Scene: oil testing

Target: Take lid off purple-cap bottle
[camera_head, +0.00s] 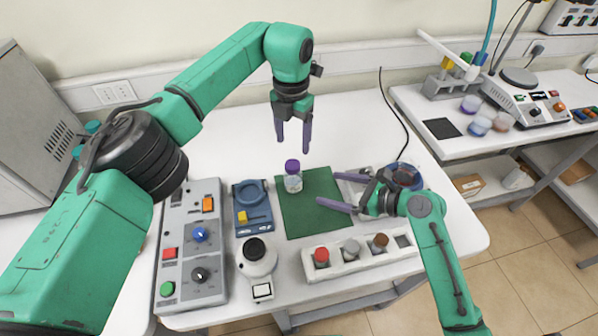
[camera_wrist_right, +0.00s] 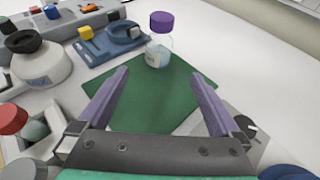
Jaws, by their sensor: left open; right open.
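The purple-cap bottle (camera_head: 293,178) stands upright on the green mat (camera_head: 308,218), near the mat's back edge. Its purple lid (camera_head: 292,166) sits on top. In the right wrist view the bottle (camera_wrist_right: 158,52) is clear glass with a pale label, ahead of the fingers. My left gripper (camera_head: 293,143) is open, pointing down, above and apart from the bottle. My right gripper (camera_head: 336,202) is open and empty over the mat's right side, its fingers pointing left. Its fingers also show in the right wrist view (camera_wrist_right: 161,92), apart from the bottle.
A white rack (camera_head: 335,268) with red, grey and brown capped bottles stands in front of the mat. A blue device (camera_head: 252,205), a white flask (camera_head: 257,258) and a grey control box (camera_head: 190,250) are to the left. The table behind the bottle is clear.

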